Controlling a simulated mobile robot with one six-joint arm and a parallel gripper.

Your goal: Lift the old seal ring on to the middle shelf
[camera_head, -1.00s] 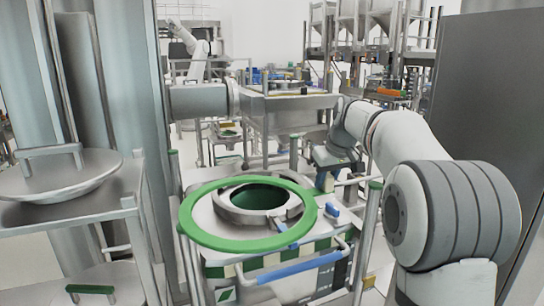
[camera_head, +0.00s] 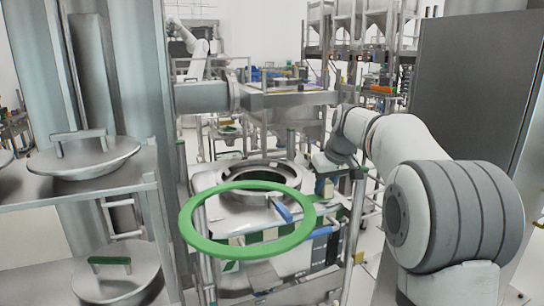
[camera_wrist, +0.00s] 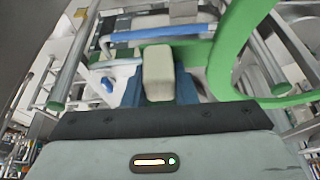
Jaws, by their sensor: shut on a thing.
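The old seal ring is a large flat green ring (camera_head: 188,222), held roughly level in front of the steel bin (camera_head: 222,197) in the head view. The rack at left has an upper shelf (camera_head: 40,200) and a lower shelf (camera_head: 45,275); I cannot tell which is the middle one.
A steel lid (camera_head: 85,160) stands on the upper shelf and a lid with a green handle (camera_head: 110,262) on the lower one. A rack post (camera_head: 160,225) stands close left of the ring. A tall grey cabinet (camera_head: 470,90) is at right.

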